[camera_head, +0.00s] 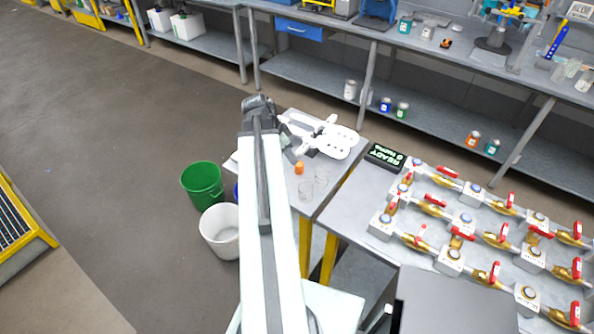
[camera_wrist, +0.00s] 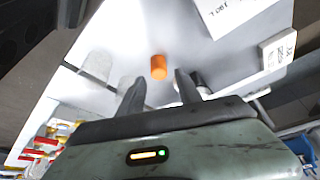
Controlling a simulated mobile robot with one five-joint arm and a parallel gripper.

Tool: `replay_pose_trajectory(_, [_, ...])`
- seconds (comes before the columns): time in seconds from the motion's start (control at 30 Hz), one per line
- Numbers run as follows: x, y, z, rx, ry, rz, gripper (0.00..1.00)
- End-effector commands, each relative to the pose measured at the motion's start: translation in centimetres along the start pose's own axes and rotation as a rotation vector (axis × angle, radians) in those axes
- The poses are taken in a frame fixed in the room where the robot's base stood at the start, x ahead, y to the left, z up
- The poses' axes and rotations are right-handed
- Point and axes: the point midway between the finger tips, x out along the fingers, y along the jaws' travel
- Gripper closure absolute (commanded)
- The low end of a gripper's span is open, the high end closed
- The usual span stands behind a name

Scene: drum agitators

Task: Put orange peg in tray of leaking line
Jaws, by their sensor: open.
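The orange peg (camera_head: 299,167) stands on the small grey table. In the wrist view the peg (camera_wrist: 158,67) is just ahead of my gripper (camera_wrist: 159,80), near the gap between its two dark fingers. The fingers are apart and I see nothing held. I cannot tell whether they touch the peg. In the head view my arm hides much of my gripper. The valve lines (camera_head: 465,220) run in several rows on the right table, with red handles and white blocks. I cannot make out a leak or which part is the tray.
Clear cups (camera_head: 306,189) stand close to the peg. A white lobed object (camera_head: 328,138) is behind it. Green (camera_head: 203,184) and white (camera_head: 221,238) buckets stand on the floor left. The left floor is open.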

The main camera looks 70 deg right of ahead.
Motion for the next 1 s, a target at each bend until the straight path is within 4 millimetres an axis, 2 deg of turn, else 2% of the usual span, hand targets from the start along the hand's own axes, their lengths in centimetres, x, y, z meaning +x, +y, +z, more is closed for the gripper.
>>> replay_pose_trajectory(0.03, [1.3,0.0,0.2,0.0,0.0,0.0,0.59])
replay_pose_trajectory(0.1, [2.1,0.0,0.3,0.0,-0.001,0.0,0.59])
replay_pose_trajectory(0.23, [2.0,0.0,0.1,-0.002,-0.001,-0.001,0.59])
replay_pose_trajectory(0.33, [3.0,0.0,0.1,-0.001,-0.001,-0.001,0.59])
replay_pose_trajectory(0.5, [6.2,0.2,-0.1,-0.002,-0.002,-0.001,0.59])
replay_pose_trajectory(0.6, [7.3,0.2,-0.2,-0.003,-0.002,-0.001,0.59])
replay_pose_trajectory(0.83, [7.0,0.2,-0.4,-0.005,-0.002,-0.001,0.59])
replay_pose_trajectory(0.97, [7.0,0.2,-0.4,-0.005,-0.002,-0.001,0.95])
replay_pose_trajectory(1.0, [7.0,0.2,-0.4,-0.005,-0.002,-0.001,1.0])
